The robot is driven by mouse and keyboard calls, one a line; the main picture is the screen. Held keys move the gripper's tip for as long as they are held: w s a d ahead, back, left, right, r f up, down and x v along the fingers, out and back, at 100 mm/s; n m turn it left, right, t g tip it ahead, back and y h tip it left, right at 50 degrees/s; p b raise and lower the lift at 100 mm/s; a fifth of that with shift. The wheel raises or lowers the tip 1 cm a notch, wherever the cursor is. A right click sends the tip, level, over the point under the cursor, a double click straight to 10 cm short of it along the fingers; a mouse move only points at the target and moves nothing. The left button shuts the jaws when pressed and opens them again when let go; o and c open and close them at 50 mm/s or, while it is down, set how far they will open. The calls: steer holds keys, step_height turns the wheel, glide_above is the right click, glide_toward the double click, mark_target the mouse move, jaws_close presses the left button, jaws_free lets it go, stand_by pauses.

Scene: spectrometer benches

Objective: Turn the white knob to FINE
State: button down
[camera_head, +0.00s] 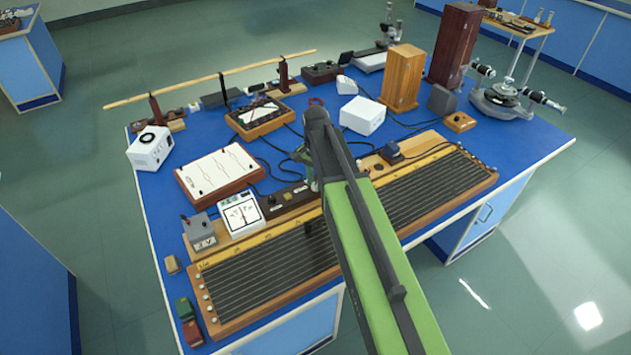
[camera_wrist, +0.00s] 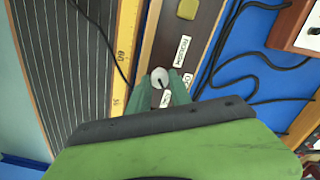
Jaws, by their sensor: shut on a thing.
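The white knob (camera_wrist: 159,76) sits on a dark brown panel (camera_wrist: 178,32) in the wrist view. A white label reading ROUGH (camera_wrist: 184,51) lies beyond the knob to the upper right. Another label (camera_wrist: 166,98) lies between the fingers, partly hidden and not readable. In the head view my arm hides the knob; part of the dark panel (camera_head: 285,199) shows left of it.
A long wooden board with parallel wires (camera_head: 265,278) runs along the bench front. A white-faced meter (camera_head: 241,215) stands left of the panel. Black cables (camera_wrist: 238,82) lie on the blue bench beside the panel. A white box (camera_head: 362,115) stands farther back.

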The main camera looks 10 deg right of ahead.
mark_target(316, 184)
steer(key=shift+m, duration=1)
steer(key=c, duration=1.2)
jaws_free()
steer(key=shift+o, duration=0.2)
step_height(316, 184, up, 18)
steer(key=p, duration=1.7)
steer(key=shift+f, duration=0.25)
